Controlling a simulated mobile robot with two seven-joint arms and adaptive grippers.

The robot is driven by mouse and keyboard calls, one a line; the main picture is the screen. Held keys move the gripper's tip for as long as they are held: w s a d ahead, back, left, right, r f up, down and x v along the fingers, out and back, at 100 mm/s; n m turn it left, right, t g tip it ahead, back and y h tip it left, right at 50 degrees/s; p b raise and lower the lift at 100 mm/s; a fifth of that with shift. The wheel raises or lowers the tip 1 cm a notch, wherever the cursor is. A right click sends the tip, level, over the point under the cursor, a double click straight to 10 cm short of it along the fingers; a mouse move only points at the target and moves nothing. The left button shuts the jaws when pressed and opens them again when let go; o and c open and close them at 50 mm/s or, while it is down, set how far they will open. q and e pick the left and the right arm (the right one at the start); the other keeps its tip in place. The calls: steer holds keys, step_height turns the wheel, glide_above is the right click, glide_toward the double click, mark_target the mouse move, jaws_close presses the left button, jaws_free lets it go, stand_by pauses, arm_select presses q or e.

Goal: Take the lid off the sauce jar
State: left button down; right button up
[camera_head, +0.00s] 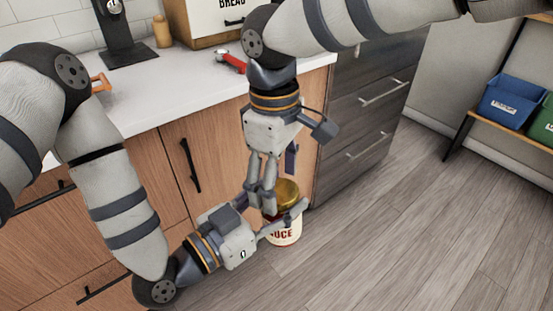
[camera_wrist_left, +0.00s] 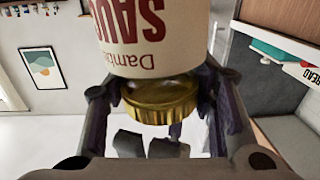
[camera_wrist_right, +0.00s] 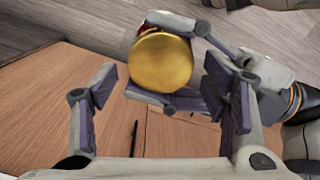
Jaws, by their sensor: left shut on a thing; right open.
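The sauce jar (camera_head: 284,234) has a cream label with red lettering and a gold lid (camera_head: 288,190). My left gripper (camera_head: 284,212) is shut on the jar, holding it upright in the air in front of the cabinets. In the left wrist view the jar (camera_wrist_left: 153,35) appears upside down, with the gold lid (camera_wrist_left: 160,100) on it and fingers at both sides. My right gripper (camera_head: 262,203) points down beside the lid and is open. In the right wrist view the round lid top (camera_wrist_right: 160,61) shows beyond and between its spread fingers; the lid hides most of the jar.
The white countertop (camera_head: 165,98) carries a bread box (camera_head: 207,40), a black coffee machine (camera_head: 125,35) and a red-handled tool (camera_head: 232,62). Wooden cabinet doors (camera_head: 215,145) stand close behind the grippers. The floor at right is free, before a shelf with a blue bin (camera_head: 512,100).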

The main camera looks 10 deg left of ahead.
steer(key=shift+c, duration=0.3)
steer(key=c, duration=1.1)
steer(key=o, duration=1.2)
